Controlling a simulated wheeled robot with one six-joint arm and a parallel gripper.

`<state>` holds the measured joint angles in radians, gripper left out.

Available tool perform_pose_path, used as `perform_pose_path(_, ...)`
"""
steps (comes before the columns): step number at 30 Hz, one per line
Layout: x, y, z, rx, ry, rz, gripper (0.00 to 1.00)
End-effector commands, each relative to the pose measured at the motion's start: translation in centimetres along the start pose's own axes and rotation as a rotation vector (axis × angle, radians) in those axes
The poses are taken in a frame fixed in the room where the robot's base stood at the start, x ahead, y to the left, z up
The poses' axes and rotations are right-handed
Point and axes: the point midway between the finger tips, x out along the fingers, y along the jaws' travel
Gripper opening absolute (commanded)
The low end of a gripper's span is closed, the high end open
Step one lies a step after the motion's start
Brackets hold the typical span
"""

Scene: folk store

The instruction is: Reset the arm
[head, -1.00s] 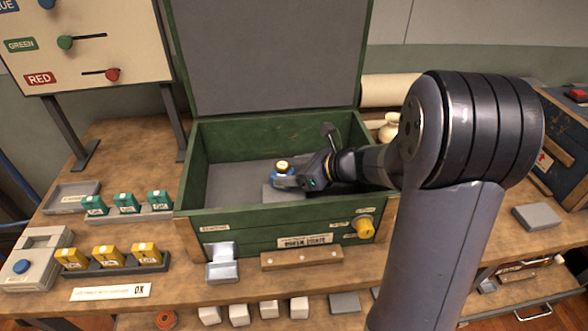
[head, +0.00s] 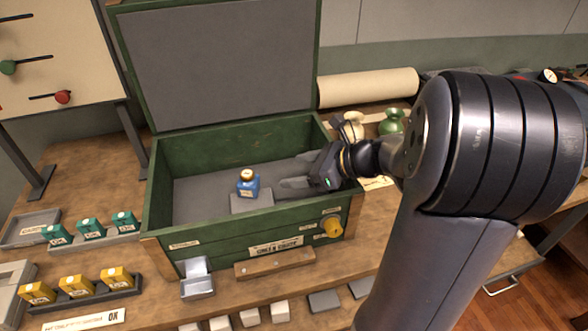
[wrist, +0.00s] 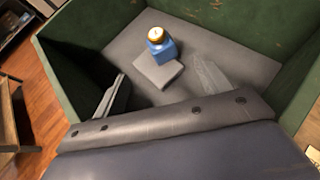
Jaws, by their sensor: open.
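My arm reaches in from the right in the head view, and my gripper (head: 288,182) is inside the open green box (head: 162,222), towards its right side. The jaws are open and empty. A blue bottle with a gold and white cap (head: 247,184) stands upright on a small grey block (head: 252,201) on the box floor, left of my gripper and apart from it. In the wrist view the bottle (wrist: 160,48) stands beyond my two spread fingers (wrist: 160,95), with nothing between them but box floor.
The box's raised lid (head: 220,60) stands behind it. Teal blocks (head: 90,228) and yellow blocks (head: 78,287) sit in trays at left.

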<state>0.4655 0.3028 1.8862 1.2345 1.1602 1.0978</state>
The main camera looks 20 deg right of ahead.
Motion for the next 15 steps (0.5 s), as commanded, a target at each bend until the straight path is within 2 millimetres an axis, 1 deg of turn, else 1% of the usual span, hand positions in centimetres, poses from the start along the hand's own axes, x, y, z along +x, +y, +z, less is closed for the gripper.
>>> perform_pose_path(8, 0.3, 0.0, 0.0, 0.000, 0.000, 0.001, 0.72)
perform_pose_path(11, 1.1, 0.0, -0.1, 0.000, -0.001, 0.003, 0.72)
perform_pose_path(15, 3.1, 0.1, -0.1, -0.001, 0.000, 0.006, 0.72)
